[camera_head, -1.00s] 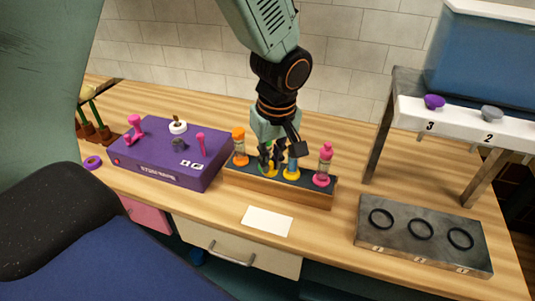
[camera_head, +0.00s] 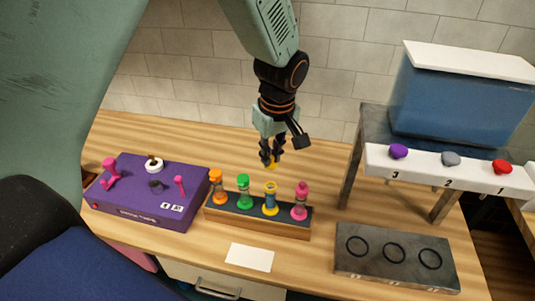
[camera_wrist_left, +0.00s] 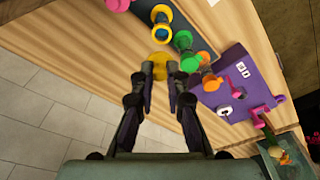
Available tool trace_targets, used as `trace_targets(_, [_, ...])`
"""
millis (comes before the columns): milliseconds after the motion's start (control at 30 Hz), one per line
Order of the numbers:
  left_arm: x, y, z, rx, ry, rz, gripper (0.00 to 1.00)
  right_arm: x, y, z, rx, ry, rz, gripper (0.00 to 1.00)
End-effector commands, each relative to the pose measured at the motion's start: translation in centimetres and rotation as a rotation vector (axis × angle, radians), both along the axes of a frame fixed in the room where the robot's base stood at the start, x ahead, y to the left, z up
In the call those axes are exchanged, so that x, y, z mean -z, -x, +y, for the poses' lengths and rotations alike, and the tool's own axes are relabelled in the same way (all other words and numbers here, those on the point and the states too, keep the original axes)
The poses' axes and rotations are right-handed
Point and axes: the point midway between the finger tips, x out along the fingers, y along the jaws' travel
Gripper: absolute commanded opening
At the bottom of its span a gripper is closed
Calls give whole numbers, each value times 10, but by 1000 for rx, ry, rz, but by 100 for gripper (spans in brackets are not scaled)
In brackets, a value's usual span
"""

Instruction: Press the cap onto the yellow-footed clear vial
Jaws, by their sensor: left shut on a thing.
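My left gripper (camera_head: 270,158) is shut on a yellow cap (camera_head: 271,165), held in the air behind the rack. In the left wrist view the cap (camera_wrist_left: 160,62) sits between the fingertips of this gripper (camera_wrist_left: 160,72). The yellow-footed clear vial (camera_head: 270,199) stands upright in the rack, with blue inside and a yellow ring at its top. It also shows in the left wrist view (camera_wrist_left: 163,28), apart from the held cap. My right gripper is not in view.
The wooden rack (camera_head: 224,221) also holds an orange vial (camera_head: 218,186), a green vial (camera_head: 243,191) and a pink vial (camera_head: 301,201). A purple box (camera_head: 140,212) stands left, a grey ring plate (camera_head: 350,266) right. A white card (camera_head: 250,257) lies in front.

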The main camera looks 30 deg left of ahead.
Motion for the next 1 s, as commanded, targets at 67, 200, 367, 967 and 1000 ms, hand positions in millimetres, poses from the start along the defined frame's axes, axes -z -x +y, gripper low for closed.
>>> trace_targets(67, [3,1,-1,0,-1,1,3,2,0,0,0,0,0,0])
trace_targets(200, [12,2,-1,1,-1,2,3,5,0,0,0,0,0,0])
trace_targets(367, [26,2,-1,1,0,0,3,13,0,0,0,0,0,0])
trace_targets(967, [63,-1,1,0,0,0,3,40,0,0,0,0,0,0])
trace_targets(1000, [63,-1,1,0,0,0,3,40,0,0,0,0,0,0])
